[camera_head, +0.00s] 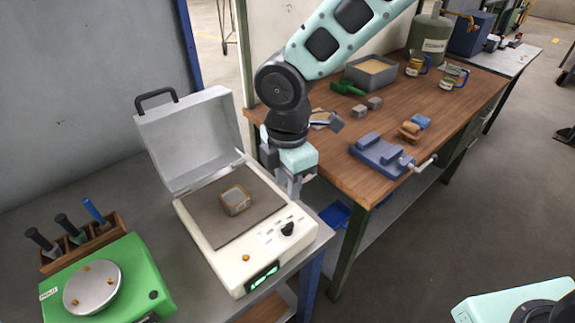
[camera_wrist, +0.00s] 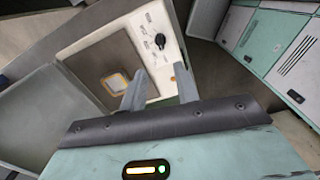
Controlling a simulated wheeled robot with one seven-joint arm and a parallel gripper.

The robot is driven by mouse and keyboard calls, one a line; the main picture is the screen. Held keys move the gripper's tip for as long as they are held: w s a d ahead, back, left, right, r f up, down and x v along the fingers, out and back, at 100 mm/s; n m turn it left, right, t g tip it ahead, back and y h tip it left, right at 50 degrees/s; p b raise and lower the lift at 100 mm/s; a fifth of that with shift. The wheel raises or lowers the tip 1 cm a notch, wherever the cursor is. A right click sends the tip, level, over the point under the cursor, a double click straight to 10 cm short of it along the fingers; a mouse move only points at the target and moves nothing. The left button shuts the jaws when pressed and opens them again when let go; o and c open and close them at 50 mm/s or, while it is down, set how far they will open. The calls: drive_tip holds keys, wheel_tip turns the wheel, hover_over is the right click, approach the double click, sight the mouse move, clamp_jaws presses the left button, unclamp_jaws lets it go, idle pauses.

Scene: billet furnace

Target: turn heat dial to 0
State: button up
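The heat dial (camera_head: 287,229) is a small black knob on the front panel of the white furnace (camera_head: 238,274). It also shows in the wrist view (camera_wrist: 160,41), with markings beside it that are too small to read. My gripper (camera_head: 295,194) hangs above the right side of the furnace, up and apart from the dial. In the wrist view my gripper (camera_wrist: 160,85) has its two grey fingers spread with nothing between them, and the dial lies beyond their tips.
The furnace's lid (camera_head: 190,138) stands open, and a small block (camera_head: 235,200) sits on its plate. A green device (camera_head: 105,285) stands to the left. A wooden bench (camera_head: 340,160) behind holds a blue vise (camera_head: 380,154). An orange knob (camera_head: 246,257) and a lit display (camera_head: 263,277) are on the furnace front.

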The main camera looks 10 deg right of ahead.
drive_tip(key=shift+r, duration=2.3)
drive_tip(key=s+d+f+m+b, duration=0.1)
drive_tip(key=s+d+m+b, duration=0.1)
drive_tip(key=s+d+m, duration=0.3)
drive_tip(key=s+d+f+m+b, duration=0.2)
drive_tip(key=s+d+m+b, duration=0.1)
drive_tip(key=s+m, duration=0.7)
drive_tip(key=shift+s+d+y+b, duration=0.35)
drive_tip(key=shift+s+d, duration=0.55)
drive_tip(key=shift+s, duration=0.35)
